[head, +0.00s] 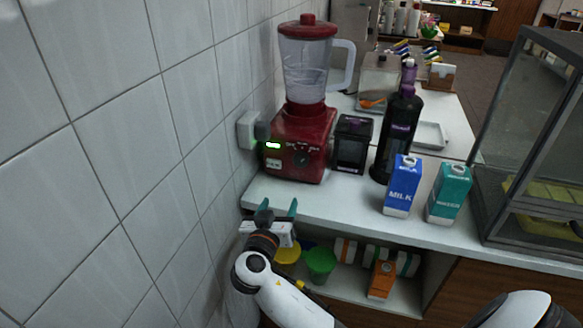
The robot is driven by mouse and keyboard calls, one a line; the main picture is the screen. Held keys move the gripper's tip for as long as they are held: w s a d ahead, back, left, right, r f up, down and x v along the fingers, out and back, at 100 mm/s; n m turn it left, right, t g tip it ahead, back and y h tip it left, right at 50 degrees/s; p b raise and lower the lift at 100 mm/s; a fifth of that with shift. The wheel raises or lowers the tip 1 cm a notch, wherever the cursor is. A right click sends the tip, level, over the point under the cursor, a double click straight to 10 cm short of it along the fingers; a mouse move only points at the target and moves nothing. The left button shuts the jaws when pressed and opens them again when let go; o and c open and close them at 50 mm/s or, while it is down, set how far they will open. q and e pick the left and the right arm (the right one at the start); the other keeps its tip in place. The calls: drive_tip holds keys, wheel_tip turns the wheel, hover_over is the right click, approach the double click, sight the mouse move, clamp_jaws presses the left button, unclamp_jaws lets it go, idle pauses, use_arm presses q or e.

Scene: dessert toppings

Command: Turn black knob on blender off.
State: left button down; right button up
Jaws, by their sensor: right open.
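A red blender (300,130) with a clear jug and red lid stands on the white counter by the tiled wall. Its black knob (302,159) is on the front of the base, beside a small display glowing green-white (273,146). The knob's exact angle is too small to read. My right gripper (278,207) is open and empty at the counter's front edge, below and in front of the blender base, apart from the knob. Its two teal fingertips point up towards the base. My left gripper is not in view.
Right of the blender stand a black box (352,145), a dark bottle (398,135), a blue milk carton (403,187) and a teal carton (449,193). A glass case (535,150) is at right. A shelf below holds a green cup (319,264). The counter before the blender is clear.

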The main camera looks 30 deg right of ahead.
sight(300, 162)
wheel_tip(300, 162, up, 4)
drive_tip(key=d+m+h, duration=0.2)
drive_tip(key=shift+y, duration=0.3)
drive_tip(key=p+x, duration=0.2)
drive_tip(key=x, duration=0.7)
drive_tip(key=shift+d+r, duration=0.1)
drive_tip(key=shift+r, duration=0.05)
drive_tip(key=shift+w+d, duration=0.4)
drive_tip(key=shift+d, duration=0.15)
drive_tip(key=shift+c, duration=0.5)
drive_tip(key=c, duration=0.9)
